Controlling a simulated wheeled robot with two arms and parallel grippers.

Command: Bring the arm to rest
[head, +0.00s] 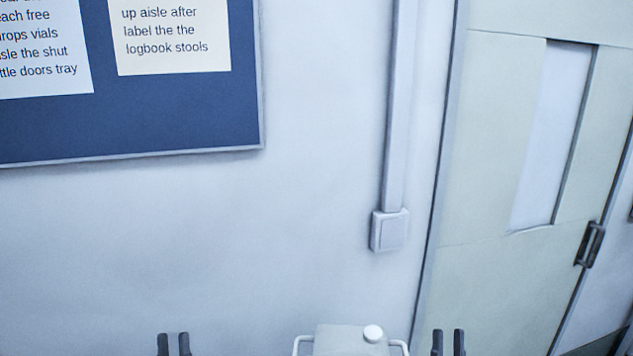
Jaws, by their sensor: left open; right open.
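My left gripper (174,344) shows at the bottom edge of the head view, left of centre. Its two dark fingers point up and stand apart, with nothing between them. My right gripper (448,342) shows at the bottom edge, right of centre. Its two dark fingers also stand apart and hold nothing. The rest of both arms is below the picture and hidden.
A pale box-like thing (340,342) with a round white knob and side handles shows between the grippers at the bottom. Behind is a pale wall with a blue notice board (170,115), a switch box (389,230) and a door (490,200) at right.

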